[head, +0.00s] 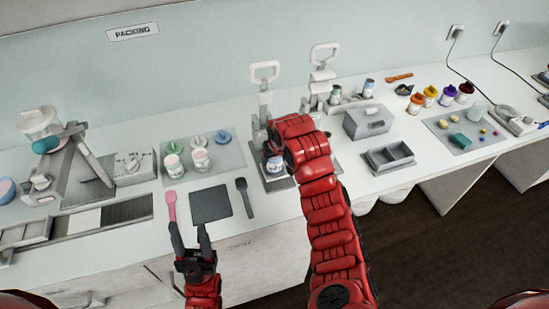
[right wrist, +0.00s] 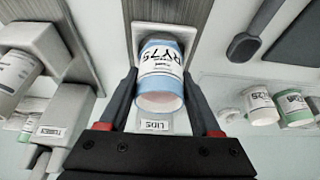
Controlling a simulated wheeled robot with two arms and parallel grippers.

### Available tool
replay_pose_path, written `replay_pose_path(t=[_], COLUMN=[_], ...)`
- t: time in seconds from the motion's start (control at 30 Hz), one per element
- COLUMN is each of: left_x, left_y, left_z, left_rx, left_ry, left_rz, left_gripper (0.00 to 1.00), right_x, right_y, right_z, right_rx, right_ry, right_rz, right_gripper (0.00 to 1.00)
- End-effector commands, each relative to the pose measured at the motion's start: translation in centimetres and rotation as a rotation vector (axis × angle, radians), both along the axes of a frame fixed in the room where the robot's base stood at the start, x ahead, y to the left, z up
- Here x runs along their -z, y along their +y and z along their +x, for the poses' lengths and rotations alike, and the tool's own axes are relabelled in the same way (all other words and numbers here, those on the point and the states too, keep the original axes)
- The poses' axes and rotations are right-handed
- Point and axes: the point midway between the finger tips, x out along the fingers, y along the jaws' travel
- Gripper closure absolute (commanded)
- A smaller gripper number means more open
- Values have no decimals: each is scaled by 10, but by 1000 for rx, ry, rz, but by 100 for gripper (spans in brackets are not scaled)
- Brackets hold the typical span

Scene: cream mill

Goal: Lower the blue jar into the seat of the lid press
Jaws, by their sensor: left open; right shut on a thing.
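The blue jar (right wrist: 160,70), with a white label, is between the fingers of my right gripper (right wrist: 160,108), which is shut on it. A pinkish round end of the jar faces the right wrist camera. In the head view the jar (head: 275,167) shows just under my right gripper, above the grey base of the lid press (head: 264,98). The light seat (right wrist: 147,35) and a LIDS plate (right wrist: 155,125) show around the jar. I cannot tell whether the jar touches the seat. My left gripper (head: 190,240) is open and empty at the counter's front edge.
A second press (head: 320,85) stands right of the lid press, with a grey box (head: 368,122) beside it. Left are jars on a grey mat (head: 231,160), a pink spatula (head: 171,207), a dark spatula (head: 241,197) and a dark square pad (head: 210,204).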

Motion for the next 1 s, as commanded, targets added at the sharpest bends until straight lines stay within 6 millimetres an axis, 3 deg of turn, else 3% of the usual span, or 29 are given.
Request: replay_pose_path(t=[1.0], left_x=[11], left_y=[0], left_z=[0], left_rx=[0], left_ry=[0], left_rz=[0], left_gripper=[50], right_x=[12], right_y=[0], right_z=[0], right_rx=[1], right_ry=[0], right_rz=[-1], right_gripper=[95])
